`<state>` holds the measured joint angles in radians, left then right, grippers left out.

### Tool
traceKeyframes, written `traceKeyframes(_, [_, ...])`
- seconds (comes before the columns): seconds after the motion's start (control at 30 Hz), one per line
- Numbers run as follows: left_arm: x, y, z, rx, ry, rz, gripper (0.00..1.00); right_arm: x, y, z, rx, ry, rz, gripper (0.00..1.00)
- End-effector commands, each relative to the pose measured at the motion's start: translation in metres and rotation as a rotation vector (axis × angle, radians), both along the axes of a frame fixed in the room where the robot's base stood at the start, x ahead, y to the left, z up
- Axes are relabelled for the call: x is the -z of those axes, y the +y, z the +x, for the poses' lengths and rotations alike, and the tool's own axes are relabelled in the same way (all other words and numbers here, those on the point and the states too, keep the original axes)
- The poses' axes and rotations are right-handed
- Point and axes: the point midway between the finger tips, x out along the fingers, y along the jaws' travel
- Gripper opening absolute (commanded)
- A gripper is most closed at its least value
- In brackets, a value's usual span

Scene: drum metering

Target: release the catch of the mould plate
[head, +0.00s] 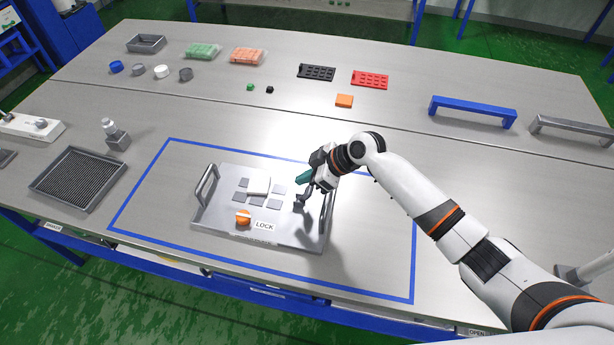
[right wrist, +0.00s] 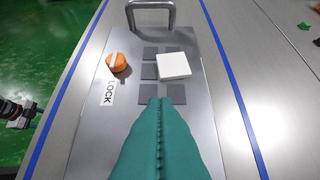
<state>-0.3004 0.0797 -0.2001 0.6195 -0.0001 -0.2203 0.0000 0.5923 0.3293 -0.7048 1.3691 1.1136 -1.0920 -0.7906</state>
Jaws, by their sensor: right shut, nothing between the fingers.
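The mould plate (head: 215,212) is a grey metal plate with raised handles at its ends, lying inside a blue outline on the table. A white square block (head: 259,185) lies among several dark square pads. My right gripper (head: 299,181), with teal fingers, is shut and empty above the plate's right part, apart from the knob. Part of what seems my left gripper (right wrist: 20,113) shows at the wrist view's left edge; its fingers are unclear.
A grey tray with a dark grid (head: 78,178) and a small bottle on a block (head: 115,134) stand left of the outline. A blue bridge-shaped handle (head: 472,111) and a grey one (head: 572,129) stand at the right. Table inside the outline right of the plate is clear.

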Motion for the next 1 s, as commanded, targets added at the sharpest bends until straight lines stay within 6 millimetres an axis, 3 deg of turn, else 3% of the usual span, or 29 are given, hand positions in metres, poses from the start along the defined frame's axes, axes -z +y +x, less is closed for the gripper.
traceKeyframes(0.17, [-0.019,0.000,0.000,0.000,0.000,0.000,0.55,-0.022,0.021,-0.002,0.006,-0.002,0.002,0.00])
traceKeyframes(0.23, [-0.007,0.000,0.001,0.000,-0.003,-0.001,0.55,-0.023,0.006,-0.004,0.010,-0.005,-0.003,0.00])
traceKeyframes(0.4, [0.004,0.003,0.006,0.001,-0.009,0.003,0.55,-0.050,-0.020,-0.014,0.009,-0.006,-0.003,0.00])
traceKeyframes(0.6, [0.012,0.002,0.002,0.001,-0.003,0.001,0.55,-0.074,-0.042,-0.021,0.010,-0.003,0.000,0.00])
traceKeyframes(1.0, [0.014,-0.001,-0.001,-0.001,0.001,-0.001,0.55,-0.085,-0.050,-0.025,0.008,-0.001,0.000,0.00])
